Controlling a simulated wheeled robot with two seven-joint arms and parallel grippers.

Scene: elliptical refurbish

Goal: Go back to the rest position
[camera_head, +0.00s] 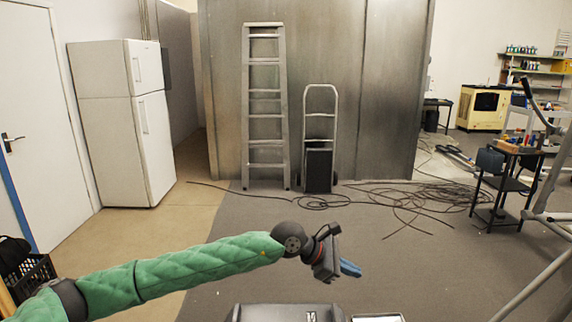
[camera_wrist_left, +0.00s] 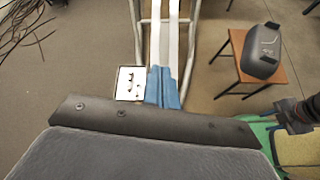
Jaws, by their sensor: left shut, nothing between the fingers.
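My left arm comes in from the left in the head view in a green padded sleeve. My left gripper (camera_head: 350,268) has blue fingers and is held out over the open grey floor. The blue fingers also show in the left wrist view (camera_wrist_left: 162,88), close together with nothing between them. My right gripper does not show in the head view. In the left wrist view a green sleeve and a dark joint show at the lower right; I cannot make out a gripper there.
A white fridge (camera_head: 125,125) stands at the left. A ladder (camera_head: 265,110) and a hand truck (camera_head: 319,140) lean on the metal wall, with loose cables (camera_head: 400,195) on the floor. A small table (camera_wrist_left: 250,68) carries a welding mask (camera_wrist_left: 262,50). A white tray (camera_wrist_left: 130,84) lies near the fingers.

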